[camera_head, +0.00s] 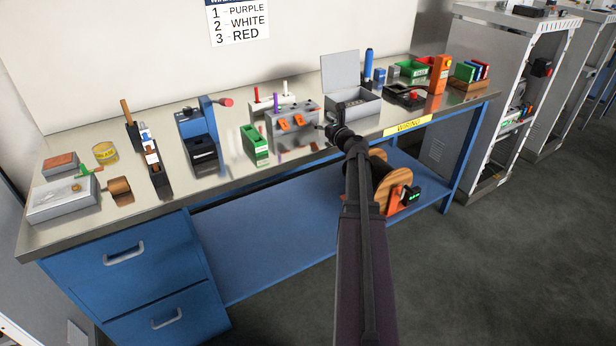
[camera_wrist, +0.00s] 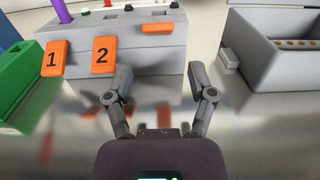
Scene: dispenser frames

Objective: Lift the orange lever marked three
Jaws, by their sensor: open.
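The grey lever box (camera_wrist: 150,55) fills the upper left of the wrist view and stands on the bench in the head view (camera_head: 290,133). Orange levers marked 1 (camera_wrist: 57,60) and 2 (camera_wrist: 105,55) show their broad faces, hanging down the front. A third orange lever (camera_wrist: 158,28), at the right, appears almost edge-on and sticks out more level; its number cannot be read. My gripper (camera_wrist: 160,75) is open and empty, in front of and below this third lever, apart from it. In the head view, my gripper (camera_head: 332,130) partly hides the box's right end.
An open grey box (camera_wrist: 275,65) with a raised lid stands close to the right. A green bin (camera_head: 255,145) stands at the left. A purple rod (camera_wrist: 62,10) rises from behind the levers. The yellow-labelled bench edge (camera_head: 408,126) lies nearby.

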